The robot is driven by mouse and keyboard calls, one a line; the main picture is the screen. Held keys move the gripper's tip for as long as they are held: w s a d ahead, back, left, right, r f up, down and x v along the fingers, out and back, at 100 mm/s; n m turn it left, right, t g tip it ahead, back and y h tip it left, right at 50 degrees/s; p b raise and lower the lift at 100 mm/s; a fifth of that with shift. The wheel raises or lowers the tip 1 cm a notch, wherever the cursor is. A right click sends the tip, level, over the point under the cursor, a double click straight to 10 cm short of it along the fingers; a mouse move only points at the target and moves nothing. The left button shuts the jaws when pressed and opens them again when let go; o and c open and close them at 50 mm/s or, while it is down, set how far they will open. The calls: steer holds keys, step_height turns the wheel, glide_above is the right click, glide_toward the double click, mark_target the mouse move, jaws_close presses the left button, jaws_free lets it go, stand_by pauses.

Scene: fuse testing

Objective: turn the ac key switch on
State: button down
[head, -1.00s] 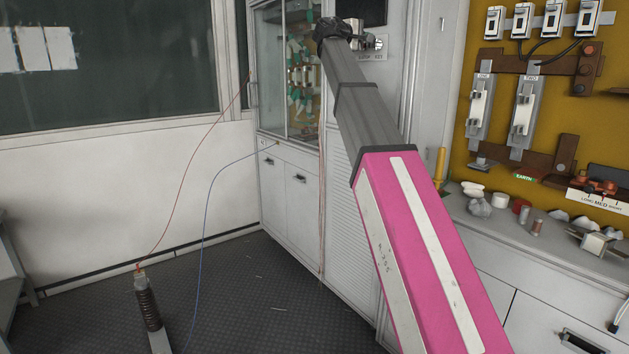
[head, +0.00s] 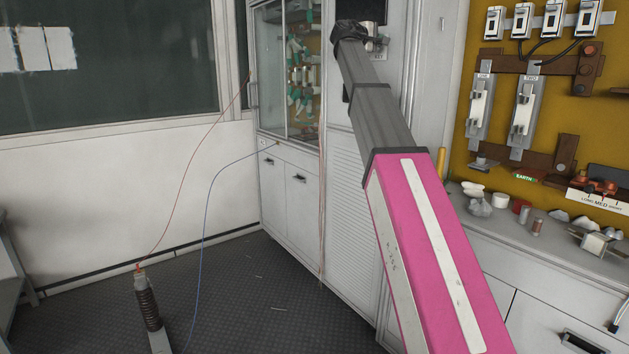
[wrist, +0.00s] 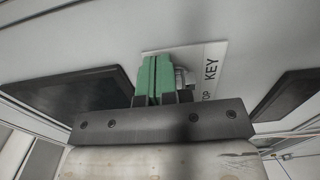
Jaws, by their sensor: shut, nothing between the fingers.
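In the wrist view my gripper (wrist: 154,82) has its green fingers pressed together, with nothing between them. The fingertips are right at a pale plate (wrist: 205,55) marked "KEY" on the cabinet panel. A small silver key switch (wrist: 185,78) shows just right of the fingers, partly hidden by them. I cannot tell whether the fingers touch it or which way it is turned. In the head view my wrist covers most of the key switch (head: 382,42), and my fingers are hidden there.
A dark screen (head: 362,10) sits above the panel. A glass-fronted cabinet (head: 270,70) stands to the left. A yellow board with switches (head: 580,130) and a cluttered counter (head: 560,250) are on the right. The floor (head: 270,290) at lower left is mostly open.

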steer(key=shift+w+a+f, duration=0.25)
steer(key=shift+w+a, duration=0.05)
steer(key=shift+w, duration=0.1)
stand_by(1.0)
steer(key=shift+f, duration=0.4)
steer(key=shift+f, duration=1.05)
steer(key=shift+s+d, duration=0.1)
steer(key=shift+s, duration=0.1)
steer(key=shift+s+d+r, duration=0.1)
steer(key=shift+s, duration=0.05)
glide_toward(386, 49)
steer(key=shift+d+r, duration=0.1)
stand_by(0.7)
